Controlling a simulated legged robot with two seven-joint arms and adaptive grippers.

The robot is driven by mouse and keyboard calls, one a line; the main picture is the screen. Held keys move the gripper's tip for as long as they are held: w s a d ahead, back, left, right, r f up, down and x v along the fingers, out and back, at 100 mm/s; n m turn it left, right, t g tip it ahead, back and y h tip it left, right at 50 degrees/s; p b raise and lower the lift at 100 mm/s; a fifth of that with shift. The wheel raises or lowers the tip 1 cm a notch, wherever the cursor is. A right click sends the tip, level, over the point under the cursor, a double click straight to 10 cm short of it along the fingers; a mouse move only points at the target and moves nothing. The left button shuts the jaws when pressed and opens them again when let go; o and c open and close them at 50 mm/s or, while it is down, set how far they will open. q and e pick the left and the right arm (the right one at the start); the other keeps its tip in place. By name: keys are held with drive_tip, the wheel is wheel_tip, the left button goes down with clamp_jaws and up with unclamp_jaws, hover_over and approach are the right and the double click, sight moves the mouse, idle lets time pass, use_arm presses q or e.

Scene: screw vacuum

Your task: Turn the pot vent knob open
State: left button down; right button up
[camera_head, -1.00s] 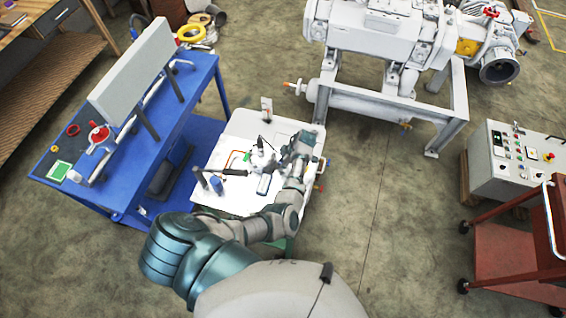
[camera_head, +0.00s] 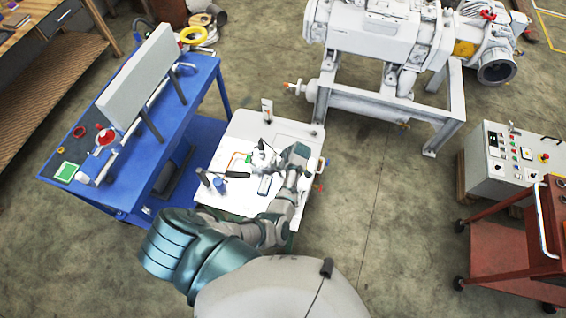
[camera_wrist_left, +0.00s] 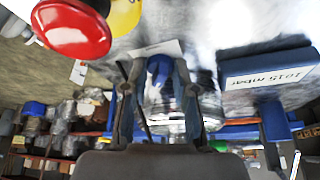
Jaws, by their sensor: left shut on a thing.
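A small white pot-like assembly (camera_head: 262,158) stands on the white-topped table in the head view. My left gripper (camera_head: 282,160) is beside it at its right, partly hidden by my own wrist. In the left wrist view, my left gripper (camera_wrist_left: 158,80) has its two fingers on either side of a small blue knob-like part (camera_wrist_left: 159,66) and is shut on it. I cannot tell the knob's angle; the fingers and glare hide part of it. My right gripper is in neither view.
The white tabletop (camera_head: 290,127) carries a dark-handled tool (camera_head: 237,175) and other small parts. A blue workbench (camera_head: 190,90) stands at left. In the wrist view, a red round part (camera_wrist_left: 72,30) and a blue labelled box (camera_wrist_left: 268,72) are close by.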

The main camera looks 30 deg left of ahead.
use_arm(q)
drive_tip(key=shift+r+m+t, duration=0.1)
drive_tip(key=shift+m+t, duration=0.3)
drive_tip(key=shift+m, duration=0.4)
drive_tip(key=shift+w, duration=0.1)
drive_tip(key=c, duration=0.9)
unclamp_jaws()
